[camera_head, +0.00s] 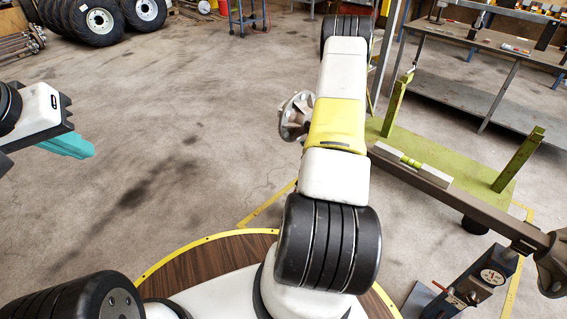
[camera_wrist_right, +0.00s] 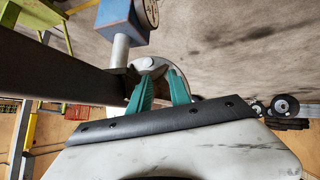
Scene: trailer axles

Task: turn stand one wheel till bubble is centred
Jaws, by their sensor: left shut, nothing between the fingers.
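A spirit level (camera_head: 412,162) with a yellow-green vial lies on the brown axle beam (camera_head: 455,194); the bubble is too small to read. A blue-grey stand marked 1 (camera_head: 487,278) is under the beam's right end by a hub (camera_head: 553,266). Another hub (camera_head: 296,115) shows at the left end. My left gripper (camera_head: 70,146) is shut and empty at far left, away from the beam. My right gripper is hidden in the head view. In the right wrist view it (camera_wrist_right: 160,80) is open, fingertips before a grey disc, beside the beam (camera_wrist_right: 60,75) and a blue box with a round face (camera_wrist_right: 148,13).
A green frame with uprights (camera_head: 515,165) stands behind the beam. A grey workbench (camera_head: 480,70) is at the back right. Yellow floor tape (camera_head: 268,207) runs near my base. The floor at left centre is clear.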

